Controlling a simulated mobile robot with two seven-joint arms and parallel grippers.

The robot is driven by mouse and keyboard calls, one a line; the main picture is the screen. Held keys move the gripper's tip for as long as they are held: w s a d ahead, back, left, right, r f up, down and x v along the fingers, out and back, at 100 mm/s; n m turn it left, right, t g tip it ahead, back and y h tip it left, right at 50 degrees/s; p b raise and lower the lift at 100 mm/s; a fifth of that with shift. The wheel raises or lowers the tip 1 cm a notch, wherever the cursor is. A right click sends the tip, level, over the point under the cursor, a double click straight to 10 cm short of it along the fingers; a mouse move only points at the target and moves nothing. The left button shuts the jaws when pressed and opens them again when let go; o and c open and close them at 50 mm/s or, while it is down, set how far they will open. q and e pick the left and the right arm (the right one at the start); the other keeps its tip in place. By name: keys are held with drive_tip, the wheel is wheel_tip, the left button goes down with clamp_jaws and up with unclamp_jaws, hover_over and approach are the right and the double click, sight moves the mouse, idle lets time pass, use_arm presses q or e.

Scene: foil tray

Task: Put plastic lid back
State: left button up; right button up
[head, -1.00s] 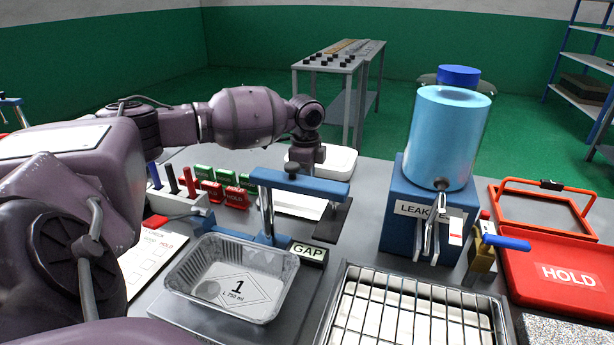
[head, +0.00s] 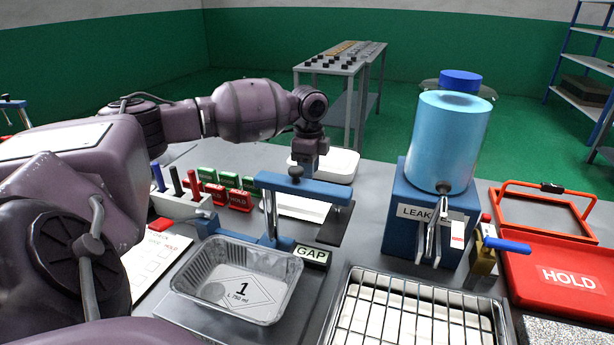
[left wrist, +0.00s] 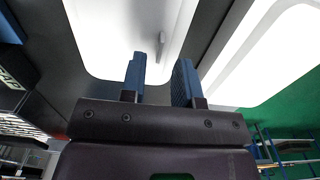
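A white rounded plastic lid (head: 338,165) lies at the back of the bench, and a flatter white piece (head: 300,207) lies partly hidden behind the gauge. My left gripper (head: 304,168) points down beside the plastic lid, its tips partly hidden by the gauge. In the left wrist view its blue fingers (left wrist: 160,80) are apart and empty, facing a white lid-like panel (left wrist: 115,40) with a small raised tab. I cannot tell whether they touch it. My right gripper is not in view.
The blue GAP gauge (head: 303,186) stands between the foil tray and my left gripper. A blue LEAK stand (head: 400,235) with a cylinder, a wire rack (head: 415,310) and a red HOLD tray (head: 530,255) fill the right. Marker pens and HOLD tags (head: 240,200) stand left.

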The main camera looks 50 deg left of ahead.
use_arm(q)
wheel_tip(320, 180, up, 9)
drive_tip(key=p, duration=0.1)
drive_tip(key=shift+r, duration=0.2)
idle(0.5)
